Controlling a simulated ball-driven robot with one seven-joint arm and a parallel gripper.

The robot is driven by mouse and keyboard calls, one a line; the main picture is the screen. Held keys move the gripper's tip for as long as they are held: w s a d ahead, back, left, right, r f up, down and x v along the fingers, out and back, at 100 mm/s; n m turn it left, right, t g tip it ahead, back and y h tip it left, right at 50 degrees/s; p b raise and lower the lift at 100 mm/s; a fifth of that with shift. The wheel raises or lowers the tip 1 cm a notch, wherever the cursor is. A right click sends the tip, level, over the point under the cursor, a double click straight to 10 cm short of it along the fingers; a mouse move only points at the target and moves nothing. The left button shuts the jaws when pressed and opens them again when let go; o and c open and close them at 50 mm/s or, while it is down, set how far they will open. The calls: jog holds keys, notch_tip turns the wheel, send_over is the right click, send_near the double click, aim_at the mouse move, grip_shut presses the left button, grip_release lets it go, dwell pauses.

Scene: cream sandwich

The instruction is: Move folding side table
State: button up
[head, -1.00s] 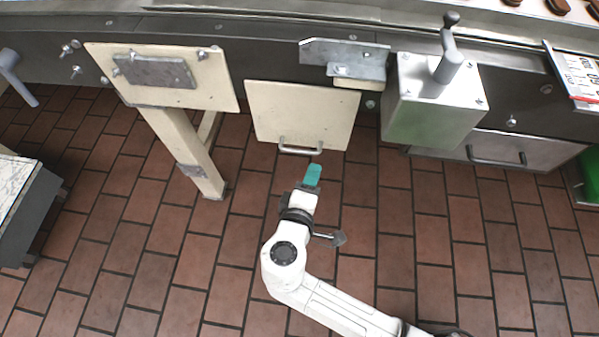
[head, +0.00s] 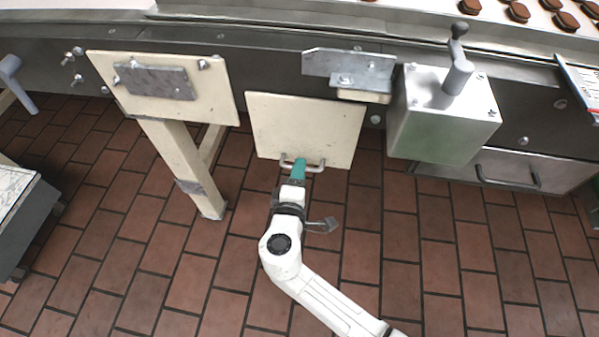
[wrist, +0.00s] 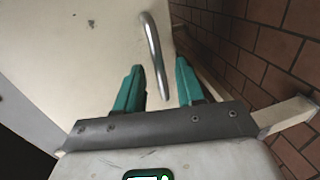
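The folding side table appears as a cream panel (head: 305,125) hanging down on the front of the machine in the head view. A metal bar handle (head: 316,168) is at its lower edge. My gripper (head: 299,164) has its teal fingertips at this handle. In the wrist view, my gripper (wrist: 160,75) is open, with one teal finger on each side of the handle (wrist: 154,50). The handle lies between the fingers, and a gap shows on both sides of it. The panel (wrist: 75,50) fills the left of the wrist view.
A cream board on a leg (head: 178,155) stands to the left of the panel. A metal box with a crank (head: 445,115) and a drawer (head: 515,170) are to the right. A metal bracket (head: 348,70) sits above the panel. The brick floor (head: 420,270) in front is clear.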

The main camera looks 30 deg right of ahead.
jog(key=shift+w+d+f, duration=0.1)
jog(key=shift+w+d, duration=0.15)
jog(key=shift+w, duration=0.05)
jog(key=shift+c, duration=0.2)
grip_shut()
dwell(0.3)
